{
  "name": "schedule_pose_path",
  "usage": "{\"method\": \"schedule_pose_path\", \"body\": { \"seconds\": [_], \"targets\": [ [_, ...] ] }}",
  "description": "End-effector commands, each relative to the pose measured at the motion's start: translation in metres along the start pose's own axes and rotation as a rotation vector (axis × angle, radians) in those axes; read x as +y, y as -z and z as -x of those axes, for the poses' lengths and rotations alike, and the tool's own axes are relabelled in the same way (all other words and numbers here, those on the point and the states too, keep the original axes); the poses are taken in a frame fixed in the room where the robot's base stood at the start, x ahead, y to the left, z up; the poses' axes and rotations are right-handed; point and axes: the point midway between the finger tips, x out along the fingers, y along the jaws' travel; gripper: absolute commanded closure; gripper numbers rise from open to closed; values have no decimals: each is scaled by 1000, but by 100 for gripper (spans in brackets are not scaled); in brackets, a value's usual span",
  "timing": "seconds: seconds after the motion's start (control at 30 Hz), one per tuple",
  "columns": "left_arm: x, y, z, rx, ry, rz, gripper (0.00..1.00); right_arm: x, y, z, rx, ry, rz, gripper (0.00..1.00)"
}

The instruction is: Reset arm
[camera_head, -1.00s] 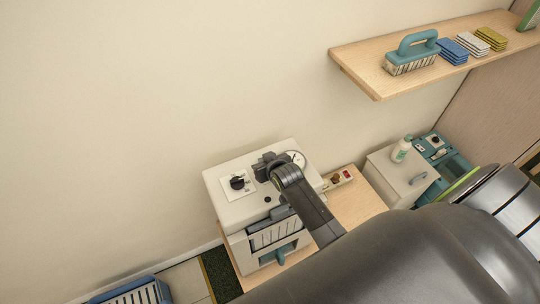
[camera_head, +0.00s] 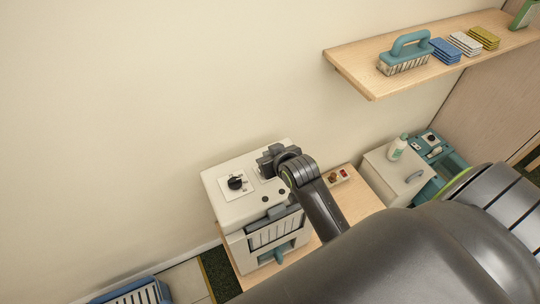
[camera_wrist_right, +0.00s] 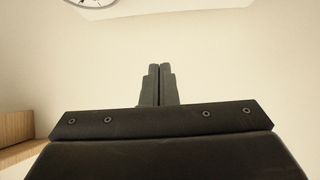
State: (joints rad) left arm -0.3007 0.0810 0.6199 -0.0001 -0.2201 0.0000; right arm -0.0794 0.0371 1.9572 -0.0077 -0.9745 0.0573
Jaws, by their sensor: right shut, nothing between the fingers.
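My right arm reaches across the head view from the lower right. Its gripper (camera_head: 268,160) is above the white machine's top, near its back right. In the right wrist view the two dark fingers (camera_wrist_right: 159,84) are together, with nothing between them, against the pale wall. The white machine (camera_head: 215,179) has a black knob (camera_head: 236,183) on top and a slotted front with a teal handle. My arm hides part of the machine. My left gripper is in neither view.
A wooden shelf (camera_head: 354,72) at upper right carries a teal brush (camera_head: 404,58) and sponge stacks. A white box (camera_head: 386,178) with a bottle (camera_head: 397,148) stands right of the machine. A blue basket (camera_head: 138,292) is at the bottom. The wall at left is bare.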

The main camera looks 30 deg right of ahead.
Motion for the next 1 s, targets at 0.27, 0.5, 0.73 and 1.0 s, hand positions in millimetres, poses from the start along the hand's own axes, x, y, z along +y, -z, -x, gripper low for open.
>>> {"method": "schedule_pose_path", "body": {
  "seconds": [0.27, 0.5, 0.73, 1.0],
  "targets": [
    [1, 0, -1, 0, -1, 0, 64, 0, 1, 5, 0, 0, 0, 100],
    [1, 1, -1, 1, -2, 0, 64, 0, 1, 5, 0, 0, -1, 100],
    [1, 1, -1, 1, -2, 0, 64, 2, -3, 8, -11, -3, 1, 100],
    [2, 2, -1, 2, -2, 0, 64, 33, -81, 79, -238, -63, 27, 100]
  ]
}}
